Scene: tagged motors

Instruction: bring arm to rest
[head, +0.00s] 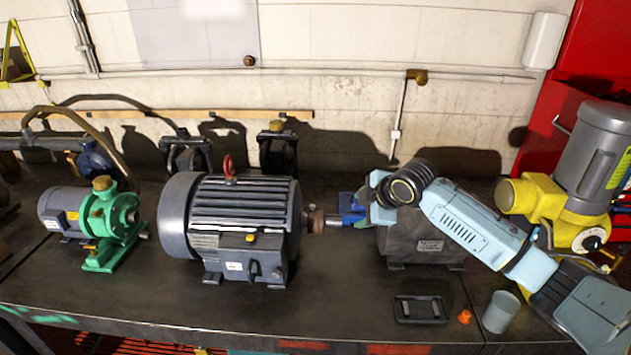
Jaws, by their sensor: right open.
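My right arm (470,222) comes in from the lower right and reaches left across the bench, in front of a dark grey box-shaped unit (425,246). My right gripper (347,211) is at its left end, open, close to the shaft end (316,221) of the large grey motor (235,222). Whether it touches the shaft I cannot tell. Nothing shows held in it. The arm partly hides the dark unit. My left arm and gripper are not in view.
A green pump with a small grey motor (108,222) stands at left. A yellow and grey geared motor (565,195) stands at right, close to my arm. A black tray (421,309), an orange piece (464,317) and a grey cup (500,312) sit near the front edge.

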